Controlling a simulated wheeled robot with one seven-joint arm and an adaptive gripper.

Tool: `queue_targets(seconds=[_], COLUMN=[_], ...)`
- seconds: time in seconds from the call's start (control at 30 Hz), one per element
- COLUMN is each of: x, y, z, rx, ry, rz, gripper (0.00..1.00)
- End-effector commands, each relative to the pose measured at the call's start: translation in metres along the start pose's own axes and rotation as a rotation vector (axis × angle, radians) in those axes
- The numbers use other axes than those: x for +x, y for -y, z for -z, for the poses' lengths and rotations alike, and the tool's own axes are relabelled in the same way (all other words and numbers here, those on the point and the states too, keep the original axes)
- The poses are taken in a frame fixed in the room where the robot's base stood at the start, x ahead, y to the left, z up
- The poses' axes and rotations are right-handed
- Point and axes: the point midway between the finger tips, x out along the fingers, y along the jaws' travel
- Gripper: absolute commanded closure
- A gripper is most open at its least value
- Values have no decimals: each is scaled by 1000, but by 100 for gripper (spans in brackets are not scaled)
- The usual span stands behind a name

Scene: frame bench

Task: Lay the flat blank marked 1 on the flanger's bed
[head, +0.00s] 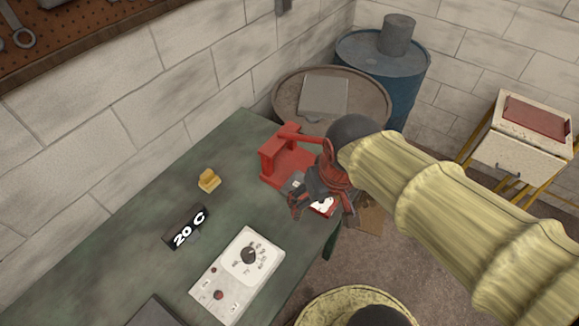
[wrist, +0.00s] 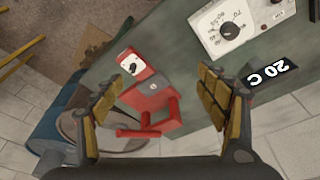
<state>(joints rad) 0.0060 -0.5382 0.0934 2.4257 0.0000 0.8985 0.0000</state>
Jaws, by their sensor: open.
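The red machine (head: 285,163), which looks like the flanger, stands at the far right end of the green bench, with a red bar across its top. It also shows below the middle of the wrist view (wrist: 152,98). A dark grey part (wrist: 150,83) lies between its red body and a red panel with a white dial face (wrist: 131,65). My gripper (head: 322,207) is open above this end of the bench and partly hides the machine. In the wrist view nothing shows between its fingers (wrist: 165,76). I cannot make out a blank marked 1.
On the green bench (head: 150,245) are a yellow block (head: 208,180), a black display reading 20 C (head: 186,229) and a white dial box (head: 237,273). A grey plate (head: 325,95) lies on a brown drum beyond the bench. A blue drum (head: 385,65) and cabinet (head: 525,130) stand behind.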

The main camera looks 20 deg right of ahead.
Motion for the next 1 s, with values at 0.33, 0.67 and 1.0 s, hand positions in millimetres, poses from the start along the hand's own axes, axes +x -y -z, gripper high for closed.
queue_targets(seconds=[0.33,0.67,1.0], x=[66,154,197], y=[-2,-4,-5], z=[46,88,152], rx=[120,396,799], ry=[210,334,259], rz=[-13,-67,-110], gripper=[26,26,26])
